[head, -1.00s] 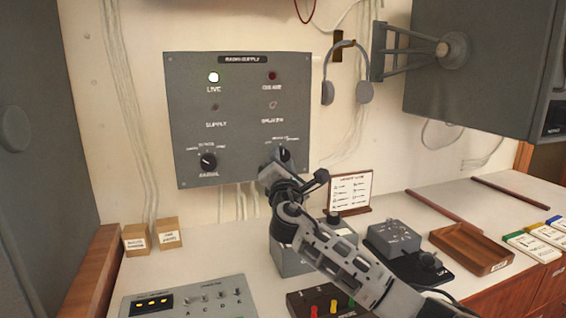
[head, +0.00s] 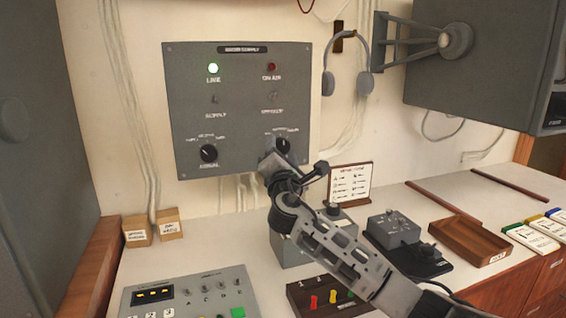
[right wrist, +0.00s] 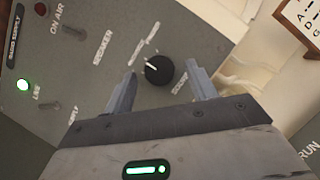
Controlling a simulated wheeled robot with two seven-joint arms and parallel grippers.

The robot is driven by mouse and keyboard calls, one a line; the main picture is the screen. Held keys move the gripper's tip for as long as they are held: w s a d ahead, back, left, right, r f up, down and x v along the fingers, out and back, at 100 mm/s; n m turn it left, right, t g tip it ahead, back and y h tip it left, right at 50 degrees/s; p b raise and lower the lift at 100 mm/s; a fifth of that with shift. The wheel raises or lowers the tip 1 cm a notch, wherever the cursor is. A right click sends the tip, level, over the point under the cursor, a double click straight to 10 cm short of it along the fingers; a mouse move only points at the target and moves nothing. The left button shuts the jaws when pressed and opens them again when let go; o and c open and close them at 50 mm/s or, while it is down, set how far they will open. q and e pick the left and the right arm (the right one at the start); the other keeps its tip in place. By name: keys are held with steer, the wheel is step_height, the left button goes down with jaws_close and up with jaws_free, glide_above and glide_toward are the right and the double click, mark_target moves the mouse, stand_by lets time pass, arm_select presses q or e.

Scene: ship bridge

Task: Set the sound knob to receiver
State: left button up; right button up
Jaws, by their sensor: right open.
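The sound knob (head: 283,146) is a round black knob at the lower right of the grey radio supply panel (head: 240,125). It also shows in the right wrist view (right wrist: 158,72), with a white pointer line aimed at lettering too blurred to read. My right gripper (head: 270,153) is at the panel, just left of the knob in the head view, and partly hides the area below it. In the right wrist view its two fingers stand open, one on each side of the knob, with a visible gap on both sides. My left gripper is not in view.
The aerial knob (head: 208,153) is at the panel's lower left. The live lamp (head: 213,68) is lit green; the on air lamp (head: 271,67) is dark red. Headphones (head: 346,70) hang right of the panel. A card stand (head: 350,184) and wooden tray (head: 469,240) are on the desk.

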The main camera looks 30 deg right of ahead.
steer(key=b+v, duration=0.2)
steer(key=v, duration=1.4)
steer(key=shift+d, duration=0.1)
